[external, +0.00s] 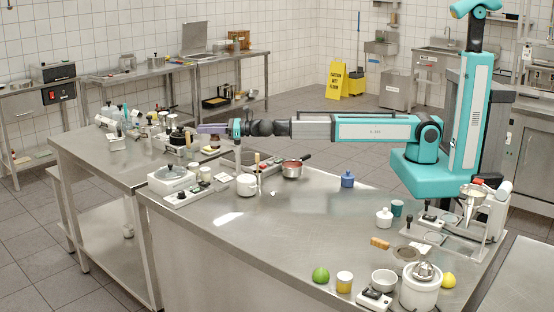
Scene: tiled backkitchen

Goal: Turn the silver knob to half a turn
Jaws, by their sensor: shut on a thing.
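My arm reaches level to the left across the steel table in the external view. My gripper (203,128) is at its far end, over the table's back left part, with its purple-grey fingers pointing left. The gripper is shut on what appears to be the silver knob. The knob is too small and too covered by the fingers to make out, and its turn angle cannot be read. A dark rounded device (177,138) stands just left of the fingertips.
Several small bottles and devices crowd the left table. The middle of the front table (290,225) is clear.

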